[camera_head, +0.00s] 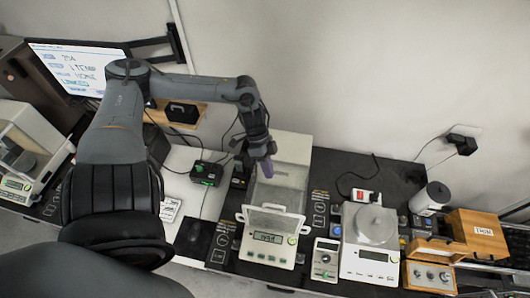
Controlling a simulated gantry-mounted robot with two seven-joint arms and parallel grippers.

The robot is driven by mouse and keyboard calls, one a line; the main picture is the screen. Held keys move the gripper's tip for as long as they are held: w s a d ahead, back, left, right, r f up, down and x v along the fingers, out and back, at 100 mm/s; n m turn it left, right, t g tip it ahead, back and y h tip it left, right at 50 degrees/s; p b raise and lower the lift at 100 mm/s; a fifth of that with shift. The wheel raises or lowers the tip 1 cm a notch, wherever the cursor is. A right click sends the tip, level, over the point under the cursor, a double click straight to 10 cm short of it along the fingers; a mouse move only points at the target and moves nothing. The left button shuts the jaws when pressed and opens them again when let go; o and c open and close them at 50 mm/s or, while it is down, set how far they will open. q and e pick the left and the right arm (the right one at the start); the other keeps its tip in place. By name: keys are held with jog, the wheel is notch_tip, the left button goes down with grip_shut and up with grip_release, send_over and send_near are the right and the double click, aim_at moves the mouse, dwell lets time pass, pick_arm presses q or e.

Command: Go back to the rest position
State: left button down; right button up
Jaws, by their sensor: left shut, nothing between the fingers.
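My left arm reaches in from the left and bends over the weighing table (332,215). My left gripper (266,168) points down above the boxy balance (290,188) with clear and white walls. Its fingers are shut with nothing between them. The gripper hides part of the balance behind it, and I cannot tell exactly how high above it the tips are. My right gripper is not in view.
A balance with a round pan (375,227) stands right of centre, near a white cylinder (430,198) and a wooden box (475,232). A monitor (75,68) stands at the upper left, above another balance (25,140). A small black-green device (206,172) lies left of the gripper.

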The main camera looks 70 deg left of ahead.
pick_arm(q)
jog(key=p+v, duration=0.1)
jog(key=v, duration=0.3)
jog(key=s+d+f+h, duration=0.1)
jog(key=d, duration=0.1)
jog(key=s+d+f+n+h, duration=0.1)
jog(key=s+d+f, duration=0.1)
jog(key=d, duration=0.1)
jog(key=s+d+f+h, duration=0.1)
jog(key=d+f, duration=0.1)
jog(key=d, duration=0.1)
jog(key=shift+s+d+t, duration=0.2)
jog(key=shift+d+t, duration=0.05)
jog(key=shift+t, duration=0.15)
jog(key=d+f+n+t+h, duration=0.1)
jog(key=d+f+t, duration=0.1)
jog(key=d, duration=0.8)
jog(key=w+d+r+n+t+y, duration=0.3)
jog(key=w+d+t+y, duration=0.3)
jog(key=d, duration=0.4)
jog(key=s+a+r+g+y, duration=0.1)
jog(key=s+a+g+y, duration=0.3)
jog(key=s+a+g, duration=0.2)
jog(key=shift+r+n, duration=0.2)
jog(key=shift+n, duration=0.1)
